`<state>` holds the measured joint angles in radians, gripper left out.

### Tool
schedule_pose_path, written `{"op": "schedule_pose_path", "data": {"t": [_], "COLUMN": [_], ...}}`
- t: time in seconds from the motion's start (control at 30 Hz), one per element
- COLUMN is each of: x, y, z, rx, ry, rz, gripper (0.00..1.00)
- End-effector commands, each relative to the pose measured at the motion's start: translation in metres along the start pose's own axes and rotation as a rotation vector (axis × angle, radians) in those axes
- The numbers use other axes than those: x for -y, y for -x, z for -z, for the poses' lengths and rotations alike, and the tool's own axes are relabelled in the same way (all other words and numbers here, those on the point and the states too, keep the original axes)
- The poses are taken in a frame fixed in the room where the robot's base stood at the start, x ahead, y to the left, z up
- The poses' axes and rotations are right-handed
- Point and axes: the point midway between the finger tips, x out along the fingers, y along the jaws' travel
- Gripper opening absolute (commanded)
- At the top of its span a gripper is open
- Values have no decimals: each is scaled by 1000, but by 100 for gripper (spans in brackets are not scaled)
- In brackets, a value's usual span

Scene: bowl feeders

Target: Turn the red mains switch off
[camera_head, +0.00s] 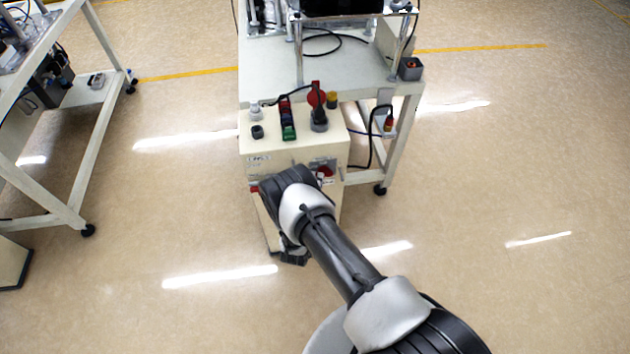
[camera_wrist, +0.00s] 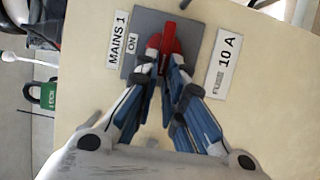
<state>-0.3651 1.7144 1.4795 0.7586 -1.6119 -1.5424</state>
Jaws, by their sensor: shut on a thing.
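The red mains switch (camera_wrist: 172,36) sits on a grey plate (camera_wrist: 198,37) in the wrist view. A label (camera_wrist: 117,38) beside it reads "MAINS 1", and a smaller one (camera_wrist: 132,43) reads "ON". My gripper (camera_wrist: 166,58) is shut on the red switch, with one fingertip on each side of it. The fingers hide part of the switch and plate. In the head view my arm reaches down to the front of the cream control box (camera_head: 290,152) and covers much of that face, so I cannot make out the grip there.
A "FUSE 10 A" label (camera_wrist: 222,63) is right of the switch. A white table (camera_head: 350,70) stands behind. Floor is open to the right.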

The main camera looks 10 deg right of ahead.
Motion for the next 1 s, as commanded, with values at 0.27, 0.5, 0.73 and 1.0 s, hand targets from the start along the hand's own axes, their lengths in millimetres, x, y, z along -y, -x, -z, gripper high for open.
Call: {"op": "schedule_pose_path", "data": {"t": [0.27, 0.5, 0.73, 1.0], "x": [-1, -1, -1, 0], "y": [-1, -1, -1, 0], "z": [0, 0, 0, 0], "rx": [0, 0, 0, 0], "ry": [7, 6, 6, 6], "rz": [-6, -6, -4, -3], "gripper": [0, 16, 30, 30]}}
